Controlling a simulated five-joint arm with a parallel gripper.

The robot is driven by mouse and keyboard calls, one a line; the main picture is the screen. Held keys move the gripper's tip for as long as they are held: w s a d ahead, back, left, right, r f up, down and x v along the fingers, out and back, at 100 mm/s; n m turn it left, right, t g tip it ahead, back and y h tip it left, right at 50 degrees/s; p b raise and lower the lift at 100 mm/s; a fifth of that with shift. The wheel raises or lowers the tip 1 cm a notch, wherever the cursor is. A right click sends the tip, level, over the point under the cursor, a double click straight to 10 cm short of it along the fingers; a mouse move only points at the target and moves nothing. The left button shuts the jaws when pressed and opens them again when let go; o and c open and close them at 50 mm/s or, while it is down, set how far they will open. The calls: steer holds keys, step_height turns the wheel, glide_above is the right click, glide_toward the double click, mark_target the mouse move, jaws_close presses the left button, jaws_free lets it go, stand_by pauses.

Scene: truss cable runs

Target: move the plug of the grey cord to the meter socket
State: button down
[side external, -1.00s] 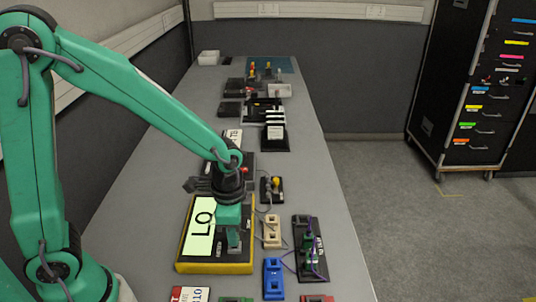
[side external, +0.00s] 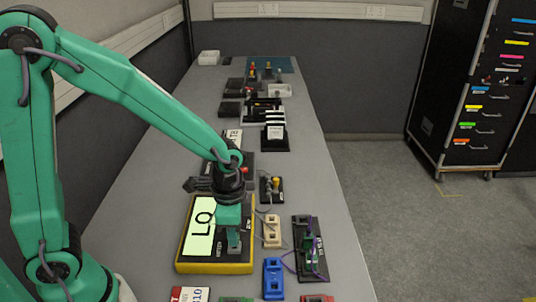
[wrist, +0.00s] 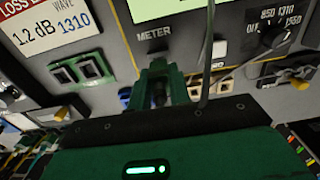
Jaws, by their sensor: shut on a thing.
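The meter (side external: 182,262) is a yellow-edged box with a bright display reading "LO". It lies on the bench in the side external view. My gripper (side external: 233,240) is over the lower right part of the meter, pointing down. In the wrist view the green fingers (wrist: 158,88) are close together around a dark piece, below the METER lettering (wrist: 153,33). The piece is mostly hidden, as is the meter socket. The grey cord (wrist: 207,65) runs up past the fingers in the wrist view. I cannot tell whether the plug is in the socket.
A tan block (side external: 271,232) and a blue block (side external: 273,280) stand right of the meter. A black panel (side external: 322,268) with green plugs and a purple cord is farther right. A small black base with a yellow knob (side external: 276,182) is behind. The bench's right strip is clear.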

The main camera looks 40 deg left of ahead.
steer(key=shift+f, duration=0.8)
stand_by(1.9)
steer(key=c, duration=1.2)
jaws_free()
steer(key=shift+r, duration=0.15)
steer(key=shift+r, duration=2.35)
steer(key=shift+r, duration=2)
